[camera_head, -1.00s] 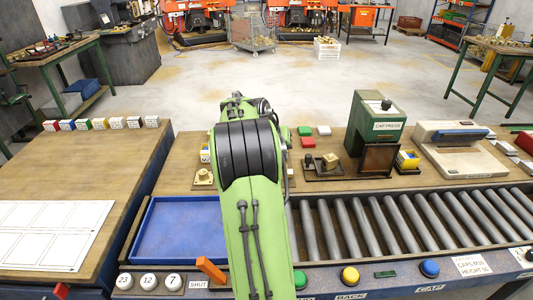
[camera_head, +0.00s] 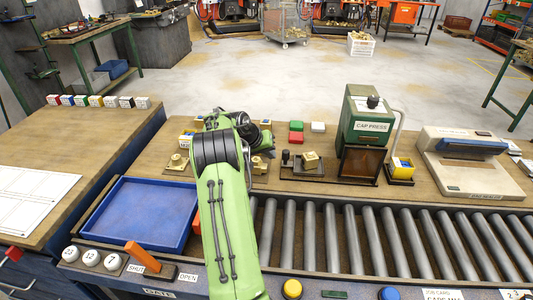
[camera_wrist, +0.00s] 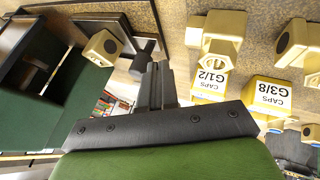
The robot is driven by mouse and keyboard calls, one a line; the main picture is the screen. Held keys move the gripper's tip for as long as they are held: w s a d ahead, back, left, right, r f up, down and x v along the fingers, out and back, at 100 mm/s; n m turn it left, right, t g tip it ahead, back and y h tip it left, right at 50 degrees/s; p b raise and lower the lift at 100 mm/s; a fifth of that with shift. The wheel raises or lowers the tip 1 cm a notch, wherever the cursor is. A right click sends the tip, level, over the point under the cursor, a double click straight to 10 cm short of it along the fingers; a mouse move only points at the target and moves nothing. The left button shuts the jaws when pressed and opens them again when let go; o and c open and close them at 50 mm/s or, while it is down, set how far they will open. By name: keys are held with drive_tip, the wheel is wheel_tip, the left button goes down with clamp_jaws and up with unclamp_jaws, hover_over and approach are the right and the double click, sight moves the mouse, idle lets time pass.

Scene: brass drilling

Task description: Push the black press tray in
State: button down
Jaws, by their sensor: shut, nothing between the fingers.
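The black press tray (camera_head: 318,177) lies on the bench left of the green cap press (camera_head: 368,130), outside its dark opening. It carries a brass-coloured part (camera_head: 311,159) and has an upright black knob (camera_head: 285,158) at its left end. In the wrist view the tray (camera_wrist: 122,22) is at the upper left, with the part (camera_wrist: 103,47) and the knob (camera_wrist: 143,57). My gripper (camera_wrist: 153,68) is shut and empty, its fingertips close to the knob in that view; I cannot tell whether they touch. In the head view my green arm hides the fingers.
Yellow cap bins (camera_wrist: 268,95) and brass parts (camera_wrist: 216,38) stand beside the gripper in the wrist view. A roller conveyor (camera_head: 345,237) and a blue tray (camera_head: 140,212) are in front. A pale machine (camera_head: 470,165) stands right of the press.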

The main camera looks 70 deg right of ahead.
sight(311, 159)
drive_tip(key=b+x, duration=0.1)
drive_tip(key=x, duration=0.4)
drive_tip(key=shift+s+d+f, duration=0.1)
drive_tip(key=shift+d+f, duration=0.1)
drive_tip(key=s+d, duration=0.1)
drive_tip(key=s, duration=0.7)
drive_tip(key=s+d, duration=0.1)
drive_tip(key=s, duration=0.3)
drive_tip(key=shift+s+d, duration=0.2)
drive_tip(key=shift+d, duration=0.15)
